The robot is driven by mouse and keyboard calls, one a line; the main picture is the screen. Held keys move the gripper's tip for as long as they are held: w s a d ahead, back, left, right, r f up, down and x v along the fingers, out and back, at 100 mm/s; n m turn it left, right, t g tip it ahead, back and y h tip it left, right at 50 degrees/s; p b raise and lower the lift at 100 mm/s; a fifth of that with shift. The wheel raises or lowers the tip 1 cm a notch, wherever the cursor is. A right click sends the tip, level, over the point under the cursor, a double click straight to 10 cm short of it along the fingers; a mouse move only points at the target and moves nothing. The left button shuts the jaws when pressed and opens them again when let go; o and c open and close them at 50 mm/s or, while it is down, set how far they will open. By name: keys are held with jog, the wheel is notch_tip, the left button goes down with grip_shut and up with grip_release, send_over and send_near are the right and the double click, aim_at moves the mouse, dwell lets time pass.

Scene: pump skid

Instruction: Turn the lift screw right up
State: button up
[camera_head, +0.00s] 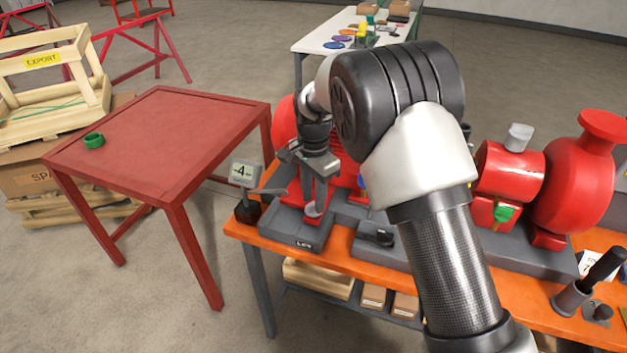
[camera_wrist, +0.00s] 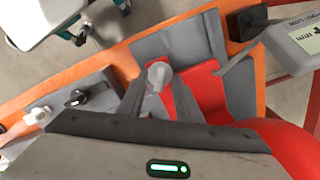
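The lift screw (camera_head: 313,208) is a small pale metal knob at the left end of the pump skid's grey base. It also shows in the wrist view (camera_wrist: 160,75), beside red metal. My gripper (camera_head: 318,199) points down over it, with one finger on each side of the knob. In the wrist view the fingers (camera_wrist: 158,92) stand apart, and I see no clear contact with the knob. The screw's lower part is hidden. A grey readout (camera_head: 244,172) stands just left of it and seems to show "-4"; "mm" shows in the wrist view.
The orange bench (camera_head: 352,266) carries the red pump (camera_head: 577,190) and the red motor, partly hidden by my arm. A dark tool (camera_head: 587,285) stands at the right.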

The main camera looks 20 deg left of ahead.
notch_tip(320, 180, up, 17)
jog(key=shift+p, duration=0.35)
jog(key=shift+r, duration=0.1)
